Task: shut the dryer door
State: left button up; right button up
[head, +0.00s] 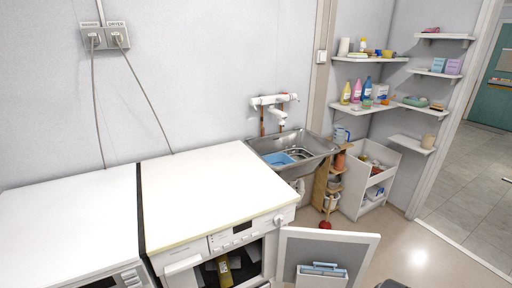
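The right-hand white machine (205,190) stands below the outlet labelled dryer. Its front opening (222,272) is uncovered and dark inside, with a yellow item (225,272) in it. A square door with a pale frame and grey inner panel (330,244) stands wide open to the right of the opening, swung out from the machine's right side. Its lower part is cut off by the picture's bottom edge. A pale box-like thing with a blue top (320,272) shows in front of the panel; I cannot tell whether it is attached. Neither gripper is in view.
A second white machine (70,225) stands close on the left. A metal sink (295,150) with a blue basin and a wooden shelf unit (322,190) stand behind the door. A white cabinet (368,185) is farther right. Open floor (400,245) lies right of the door.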

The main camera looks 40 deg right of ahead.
aim_at(354, 252)
jog(key=i+l, duration=0.1)
jog(key=l, duration=0.35)
jog(key=i+l+u, duration=0.1)
jog(key=l, duration=0.35)
jog(key=i+l, duration=0.1)
jog(key=l, duration=0.35)
jog(key=k+l+z, duration=0.1)
jog(key=l, duration=0.75)
jog(key=k+l+z, duration=0.1)
jog(key=l, duration=0.8)
jog(key=k+l+z, duration=0.1)
jog(key=l, duration=0.8)
jog(key=l+u, duration=0.35)
jog(key=l, duration=0.2)
jog(key=l+u, duration=0.3)
jog(key=l, duration=0.25)
jog(key=l+u, duration=0.35)
jog(key=l, duration=0.15)
jog(key=k+l+u, duration=0.3)
jog(key=l, duration=0.2)
jog(key=l+u, duration=0.2)
jog(key=u, duration=0.25)
jog(key=l+u, duration=0.25)
jog(key=u, duration=0.25)
